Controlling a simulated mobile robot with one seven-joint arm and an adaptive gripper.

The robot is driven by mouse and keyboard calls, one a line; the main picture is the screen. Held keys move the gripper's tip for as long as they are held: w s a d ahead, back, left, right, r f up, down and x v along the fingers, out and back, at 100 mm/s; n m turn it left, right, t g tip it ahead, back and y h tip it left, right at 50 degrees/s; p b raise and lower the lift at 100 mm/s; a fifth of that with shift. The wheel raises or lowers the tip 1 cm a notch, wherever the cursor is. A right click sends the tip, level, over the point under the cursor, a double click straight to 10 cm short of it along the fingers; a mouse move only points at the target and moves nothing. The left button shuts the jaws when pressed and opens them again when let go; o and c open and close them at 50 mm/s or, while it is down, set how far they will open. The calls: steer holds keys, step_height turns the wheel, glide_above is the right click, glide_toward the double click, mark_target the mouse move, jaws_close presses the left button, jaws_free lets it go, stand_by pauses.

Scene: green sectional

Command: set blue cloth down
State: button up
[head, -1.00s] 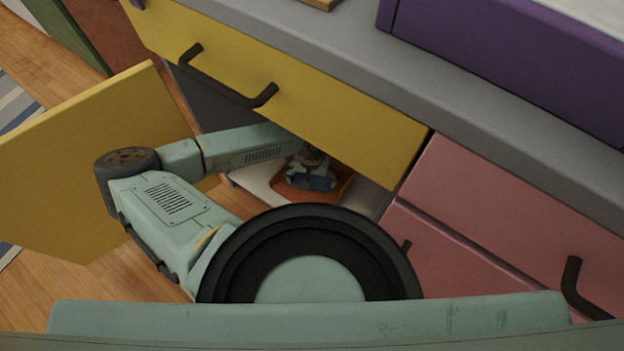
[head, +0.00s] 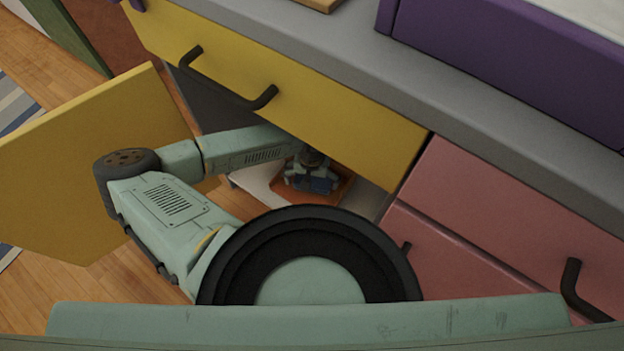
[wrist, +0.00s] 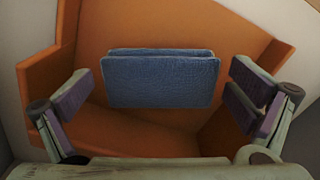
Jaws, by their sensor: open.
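The blue cloth (wrist: 160,82) is folded and lies in the middle of the wrist view, over an orange open container (wrist: 140,143). My gripper (wrist: 160,105) is open, with one finger pad on each side of the cloth and a clear gap to both. In the head view my gripper (head: 309,178) is inside the open lower cabinet, above the orange container (head: 342,190). The cloth is hard to make out in the head view, where the gripper covers most of it. I cannot tell whether the cloth touches the container's floor.
A yellow cabinet door (head: 90,165) stands open at the left. A yellow drawer front (head: 330,110) is close above my forearm. Pink drawers (head: 500,220) are at the right. The pale cabinet floor (head: 258,184) shows around the container.

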mark_target(313, 183)
step_height(313, 183, up, 7)
steer(key=shift+r+p, duration=0.1)
steer(key=shift+p, duration=0.55)
steer(key=shift+d, duration=0.1)
